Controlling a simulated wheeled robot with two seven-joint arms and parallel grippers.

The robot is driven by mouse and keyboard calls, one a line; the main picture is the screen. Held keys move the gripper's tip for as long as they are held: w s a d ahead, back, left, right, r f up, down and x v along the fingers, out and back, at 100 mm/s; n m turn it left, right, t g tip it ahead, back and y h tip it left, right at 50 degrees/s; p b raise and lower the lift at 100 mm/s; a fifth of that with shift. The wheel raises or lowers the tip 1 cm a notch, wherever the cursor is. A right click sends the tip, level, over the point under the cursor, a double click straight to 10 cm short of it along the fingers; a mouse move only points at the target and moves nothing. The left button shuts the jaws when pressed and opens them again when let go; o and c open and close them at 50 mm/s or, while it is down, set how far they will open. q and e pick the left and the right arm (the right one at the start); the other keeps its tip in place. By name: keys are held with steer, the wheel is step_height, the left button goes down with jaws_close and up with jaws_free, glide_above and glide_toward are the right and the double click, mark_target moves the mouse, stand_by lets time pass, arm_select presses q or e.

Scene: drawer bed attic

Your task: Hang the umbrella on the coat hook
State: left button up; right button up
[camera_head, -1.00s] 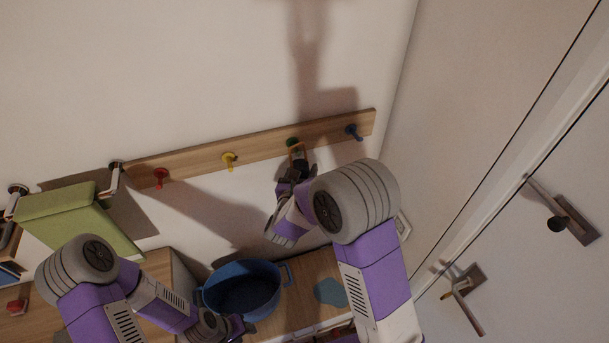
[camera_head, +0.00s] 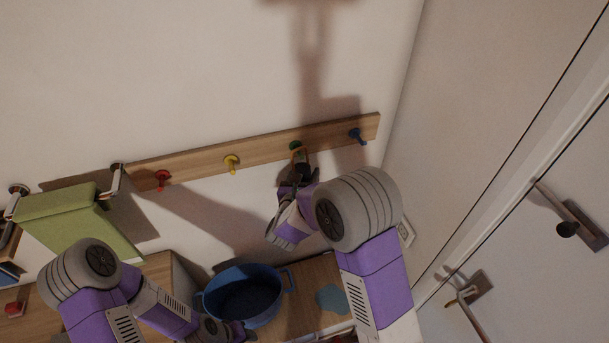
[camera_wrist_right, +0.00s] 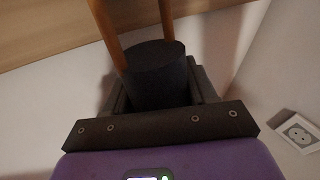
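The umbrella (camera_wrist_right: 158,75) is a dark, folded cylinder with a brown looped handle (camera_wrist_right: 130,35), held upright in the right wrist view. My right gripper (camera_wrist_right: 155,95) is shut on its dark body. In the head view my right gripper (camera_head: 297,178) is just below the green coat hook (camera_head: 296,145), and the umbrella's handle (camera_head: 302,155) overlaps that hook. I cannot tell whether the loop is around the hook or only in front of it. My left gripper (camera_head: 240,330) is low beside the blue pot; its fingers are not clear.
The wooden rail (camera_head: 260,150) also bears red (camera_head: 162,178), yellow (camera_head: 232,162) and blue (camera_head: 356,134) hooks. The blue pot (camera_head: 250,310) stands on a wooden surface (camera_head: 310,285). A door with a handle (camera_head: 570,215) is at right.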

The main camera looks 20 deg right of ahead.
steer(key=o, duration=0.5)
steer(key=shift+s, duration=0.1)
